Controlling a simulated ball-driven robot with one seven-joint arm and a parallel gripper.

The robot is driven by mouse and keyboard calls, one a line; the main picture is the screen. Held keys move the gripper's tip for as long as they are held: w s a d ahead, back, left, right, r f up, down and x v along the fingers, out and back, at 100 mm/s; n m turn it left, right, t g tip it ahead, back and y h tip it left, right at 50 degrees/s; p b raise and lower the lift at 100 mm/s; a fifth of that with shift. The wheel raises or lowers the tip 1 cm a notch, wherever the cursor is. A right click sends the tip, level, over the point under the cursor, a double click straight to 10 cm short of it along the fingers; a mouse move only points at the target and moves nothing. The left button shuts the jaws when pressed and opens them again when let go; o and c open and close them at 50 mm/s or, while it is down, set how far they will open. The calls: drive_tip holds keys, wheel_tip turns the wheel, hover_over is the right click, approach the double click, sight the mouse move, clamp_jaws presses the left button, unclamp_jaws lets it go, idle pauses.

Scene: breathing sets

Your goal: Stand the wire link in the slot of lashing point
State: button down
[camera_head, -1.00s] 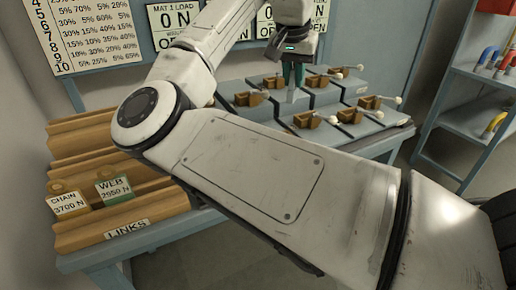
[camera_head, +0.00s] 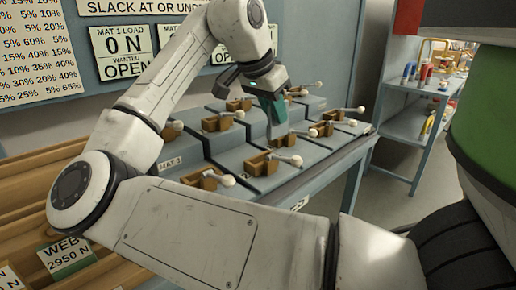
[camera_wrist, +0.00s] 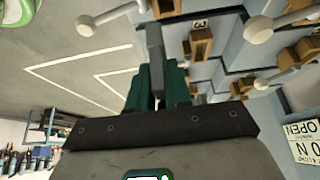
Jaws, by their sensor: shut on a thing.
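My gripper (camera_head: 268,100), with teal fingers, is over the stepped grey stand. It is shut on a grey bar-like piece (camera_head: 278,130), seemingly the wire link. In the wrist view the piece (camera_wrist: 154,45) stands out between the teal fingers (camera_wrist: 158,85). Several wooden lashing points with levers and white knobs sit on the stand, including a front one (camera_head: 262,164), one at front left (camera_head: 203,179) and one to the right (camera_head: 322,129). In the wrist view a label "3" (camera_wrist: 200,24) lies beside one block (camera_wrist: 201,44). I cannot tell whether the piece touches the stand.
A wooden link rack (camera_head: 105,270) with a "WEB 2950 N" tag (camera_head: 66,253) is at lower left. A load sign (camera_head: 124,52) reads 0 N and OPEN. A blue shelf (camera_head: 408,125) stands at right. The levers' white knobs (camera_head: 228,180) stick out around the blocks.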

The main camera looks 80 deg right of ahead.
drive_tip(key=w+f, duration=0.1)
drive_tip(key=f, duration=0.1)
drive_tip(key=w+a+f+b, duration=0.1)
drive_tip(key=f, duration=0.2)
drive_tip(key=w+f+b, duration=0.1)
drive_tip(key=f, duration=0.1)
drive_tip(key=shift+w+a+f, duration=0.1)
drive_tip(key=shift+a+f, duration=0.15)
drive_tip(key=shift+f, duration=0.05)
drive_tip(key=c, duration=1.3)
unclamp_jaws()
drive_tip(key=shift+c, duration=0.2)
drive_tip(key=shift+r, duration=0.1)
drive_tip(key=p+v, duration=0.3)
drive_tip(key=v, duration=0.9)
